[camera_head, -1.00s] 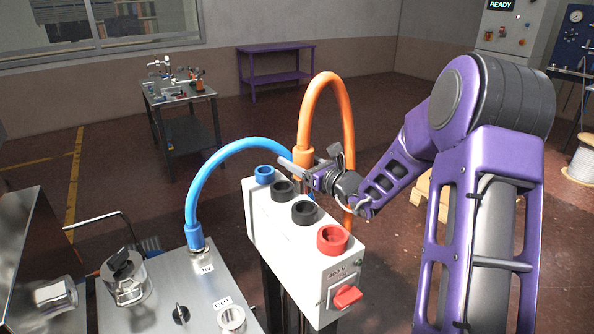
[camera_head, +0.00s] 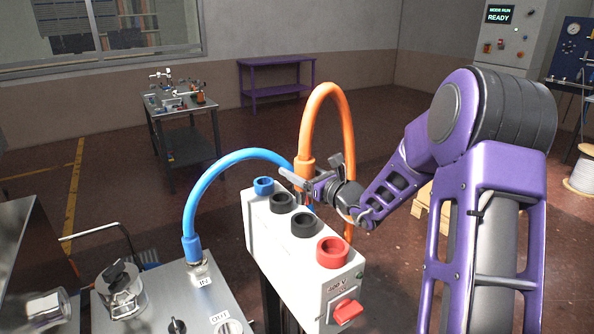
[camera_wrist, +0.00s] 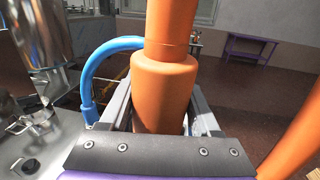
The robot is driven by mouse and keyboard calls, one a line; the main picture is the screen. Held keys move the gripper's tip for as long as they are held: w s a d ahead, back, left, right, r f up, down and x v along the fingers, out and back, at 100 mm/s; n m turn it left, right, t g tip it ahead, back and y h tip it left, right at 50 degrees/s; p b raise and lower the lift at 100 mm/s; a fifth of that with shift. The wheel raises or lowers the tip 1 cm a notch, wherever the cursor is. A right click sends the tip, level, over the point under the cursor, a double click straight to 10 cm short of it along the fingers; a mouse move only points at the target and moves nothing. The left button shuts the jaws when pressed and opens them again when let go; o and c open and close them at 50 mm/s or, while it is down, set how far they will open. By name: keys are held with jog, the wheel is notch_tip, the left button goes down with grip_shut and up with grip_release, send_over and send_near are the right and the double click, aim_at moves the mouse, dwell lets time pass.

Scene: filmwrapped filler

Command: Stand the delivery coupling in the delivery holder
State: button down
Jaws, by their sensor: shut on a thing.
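The orange delivery coupling (camera_head: 306,167) ends an arched orange hose (camera_head: 322,95). My gripper (camera_head: 305,184) is shut around the coupling, which also fills the middle of the wrist view (camera_wrist: 163,95). It is roughly upright behind the far half of a white box (camera_head: 285,238). The box top carries a blue ring (camera_head: 263,186), two black rings (camera_head: 281,201) (camera_head: 304,224) and a red ring (camera_head: 332,252). No label shows which one is the delivery holder. The coupling's lower end is hidden by my gripper, so I cannot tell whether it touches anything.
A blue hose (camera_head: 205,183) runs from the IN port of a steel bench (camera_head: 190,295) to behind the box. An OUT port (camera_head: 228,324) is at the bottom edge. A red switch (camera_head: 347,312) juts from the box front. A cart (camera_head: 185,150) stands behind on open floor.

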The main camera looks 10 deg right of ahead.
jog(key=shift+f+b, duration=2.5)
jog(key=shift+f, duration=1.7)
jog(key=shift+f, duration=0.35)
grip_release()
jog(key=shift+f, duration=0.1)
jog(key=shift+s+d, duration=0.1)
